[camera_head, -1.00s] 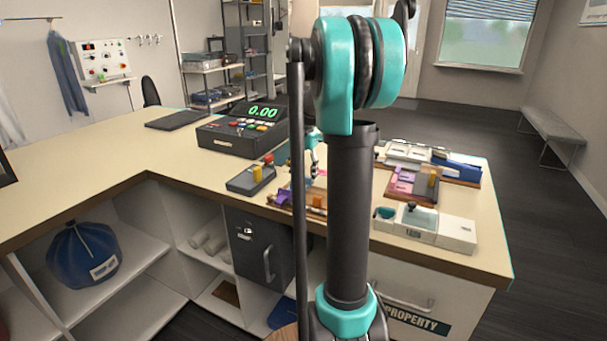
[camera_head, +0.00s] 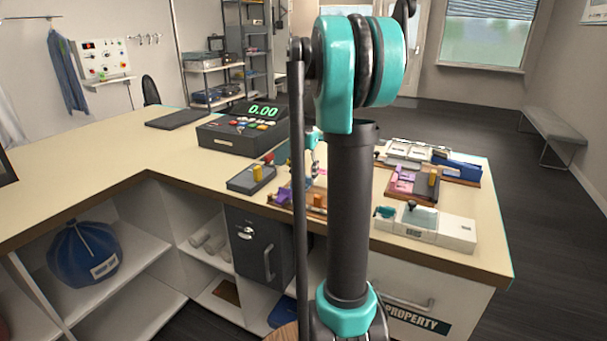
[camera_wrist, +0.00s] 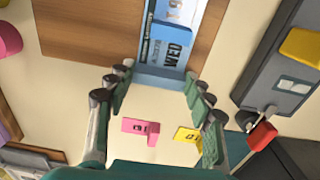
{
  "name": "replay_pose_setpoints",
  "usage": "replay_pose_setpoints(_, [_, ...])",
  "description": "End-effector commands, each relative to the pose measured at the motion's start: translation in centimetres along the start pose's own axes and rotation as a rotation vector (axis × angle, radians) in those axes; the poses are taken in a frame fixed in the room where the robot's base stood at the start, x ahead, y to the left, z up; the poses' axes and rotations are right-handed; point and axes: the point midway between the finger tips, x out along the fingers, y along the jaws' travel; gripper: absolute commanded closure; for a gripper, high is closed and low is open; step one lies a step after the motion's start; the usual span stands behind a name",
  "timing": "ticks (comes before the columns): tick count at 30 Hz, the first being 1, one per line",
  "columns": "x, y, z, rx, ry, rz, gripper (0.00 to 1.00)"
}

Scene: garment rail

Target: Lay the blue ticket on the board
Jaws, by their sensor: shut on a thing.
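The blue ticket (camera_wrist: 172,45), with printed white panels and dark lettering, shows at the top centre of the wrist view. My gripper (camera_wrist: 158,78) has its fingertips at either side of the ticket's near blue edge and is shut on it. The brown wooden board (camera_wrist: 100,28) lies under and around the ticket in that view; whether the ticket touches it I cannot tell. In the head view my gripper (camera_head: 314,158) is mostly hidden behind my arm, above the wooden board (camera_head: 317,208) near the counter's front edge. The ticket cannot be made out there.
A pink tag (camera_wrist: 140,127) and a yellow tag (camera_wrist: 187,134) show between my fingers in the wrist view. A grey device with a yellow block (camera_head: 252,178) stands left of the board. A till (camera_head: 240,130) stands behind, and a white device (camera_head: 425,226) stands to the right.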

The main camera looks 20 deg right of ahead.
Motion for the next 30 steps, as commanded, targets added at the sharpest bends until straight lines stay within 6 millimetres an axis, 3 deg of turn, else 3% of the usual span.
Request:
replay_pose_setpoints(12, [0.13, 0.0, 0.0, 0.0, 0.0, 0.0, 0.62])
replay_pose_setpoints(13, [0.13, 0.0, 0.0, 0.0, 0.0, 0.0, 0.44])
replay_pose_setpoints(18, [0.12, 0.01, 0.01, 0.0, 0.0, 0.0, 0.23])
replay_pose_setpoints(25, [0.12, 0.0, 0.0, 0.0, 0.0, 0.0, 0.22])
replay_pose_setpoints(30, [0.12, 0.0, 0.01, 0.0, 0.0, 0.0, 0.03])
